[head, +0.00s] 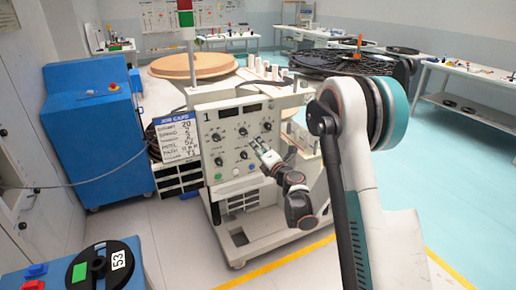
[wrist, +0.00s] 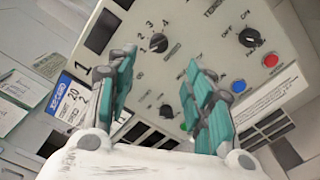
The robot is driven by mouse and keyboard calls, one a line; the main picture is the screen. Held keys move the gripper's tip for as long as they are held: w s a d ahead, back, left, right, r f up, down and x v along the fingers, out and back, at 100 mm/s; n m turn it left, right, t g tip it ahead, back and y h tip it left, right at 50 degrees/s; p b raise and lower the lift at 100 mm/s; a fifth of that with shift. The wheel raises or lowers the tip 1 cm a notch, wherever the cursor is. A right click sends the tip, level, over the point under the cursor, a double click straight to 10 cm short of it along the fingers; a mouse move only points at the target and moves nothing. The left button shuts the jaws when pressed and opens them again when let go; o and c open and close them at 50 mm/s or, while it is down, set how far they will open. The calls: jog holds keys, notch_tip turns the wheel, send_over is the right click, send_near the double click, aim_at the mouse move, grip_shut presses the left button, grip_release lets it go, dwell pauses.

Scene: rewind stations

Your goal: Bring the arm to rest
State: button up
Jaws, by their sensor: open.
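My gripper (head: 264,150) is in front of the control panel of the rewind station (head: 238,140) in the head view. In the wrist view my gripper (wrist: 162,95) has its two teal-padded fingers spread apart, with nothing between them. The panel face (wrist: 200,50) shows behind the fingers, with several black knobs, a blue button (wrist: 238,86) and a red button (wrist: 270,60). Whether the fingertips touch the panel cannot be told. My arm reaches in from the right side of the head view, bent at the elbow.
A job card (head: 177,136) hangs left of the panel. A blue cabinet (head: 95,135) stands at the left, and a black reel marked 53 (head: 103,265) lies on a blue surface at the front left. A large black reel (head: 340,61) is behind the station. Open floor (head: 440,180) lies at the right.

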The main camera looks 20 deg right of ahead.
jog(key=s+d+r+m+g+h, duration=0.1)
jog(key=s+d+r+m+h, duration=0.2)
jog(key=s+r+m, duration=0.4)
jog(key=s+d+r+m+h, duration=0.25)
jog(key=r+m, duration=0.35)
jog(key=r, duration=0.4)
jog(key=s+a+f+m+g+h, duration=0.15)
jog(key=s+m+g, duration=0.5)
jog(key=s, duration=1.15)
jog(key=s+a+f+m+g+y, duration=0.1)
jog(key=s+a+f+m+y, duration=0.1)
jog(key=s, duration=0.7)
jog(key=s+a+f+m+g+y, duration=0.1)
jog(key=s+a+f+m, duration=0.3)
jog(key=s, duration=0.5)
jog(key=shift+a+f+g+y, duration=0.4)
jog(key=shift+a+f+g, duration=0.25)
jog(key=shift+a+f, duration=0.2)
jog(key=shift+a, duration=0.1)
